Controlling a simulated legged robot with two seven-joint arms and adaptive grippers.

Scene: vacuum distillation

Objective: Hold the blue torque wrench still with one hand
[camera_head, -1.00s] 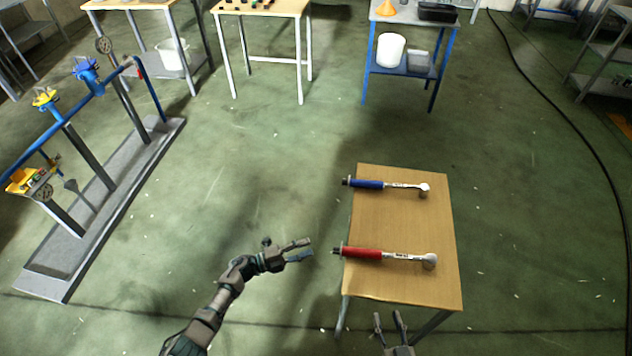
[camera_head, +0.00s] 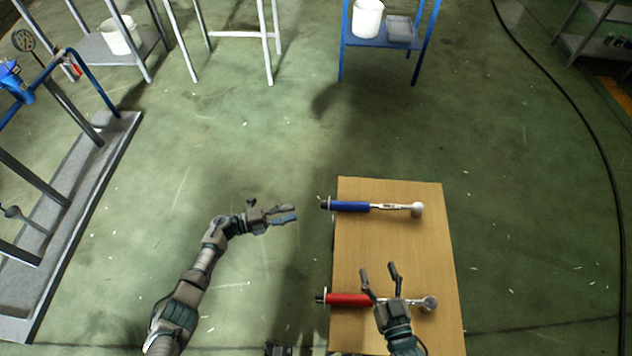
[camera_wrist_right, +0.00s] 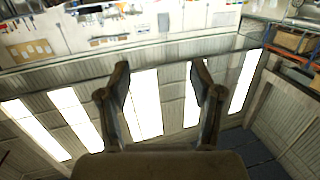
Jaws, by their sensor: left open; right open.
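The blue torque wrench (camera_head: 350,206) lies across the far part of the wooden table, its blue handle to the left and its metal head to the right. My left gripper (camera_head: 294,213) is open and empty, left of the table edge and a little short of the blue handle's end. My right gripper (camera_head: 379,268) is open and empty over the table, nearer than the blue wrench. It partly covers the red torque wrench (camera_head: 347,299). In the right wrist view my right gripper's two fingers (camera_wrist_right: 160,82) stand apart with nothing between them.
The wooden table (camera_head: 385,250) has bare surface between the two wrenches. A pipe stand with a grey base (camera_head: 75,180) is at the left. A blue-framed table (camera_head: 382,42) with a white bucket (camera_head: 367,18) stands at the back. The floor between is clear.

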